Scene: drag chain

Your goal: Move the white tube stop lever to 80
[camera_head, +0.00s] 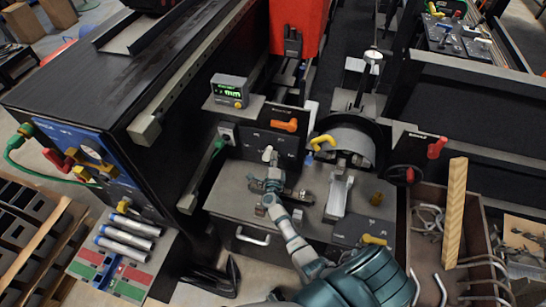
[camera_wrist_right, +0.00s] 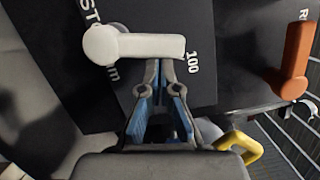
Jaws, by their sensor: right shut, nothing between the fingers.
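The white tube stop lever (camera_head: 267,154) is on the dark panel at the middle of the head view. In the right wrist view the white lever (camera_wrist_right: 140,45) has a round hub at left, and its arm points right, ending beside the printed 100. My right gripper (camera_head: 273,174) is just below the lever in the head view. In the right wrist view my right gripper (camera_wrist_right: 160,68) is shut and empty, its tips at the lever's lower edge. I cannot tell if they touch it. The 80 mark is not visible. My left gripper is not in view.
An orange lever (camera_head: 285,125) is right of the white one, also in the wrist view (camera_wrist_right: 297,60). A yellow handle (camera_head: 322,141) is farther right. A green-lit display (camera_head: 229,91) stands above left. A wooden bar (camera_head: 455,210) rises from a bin at right.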

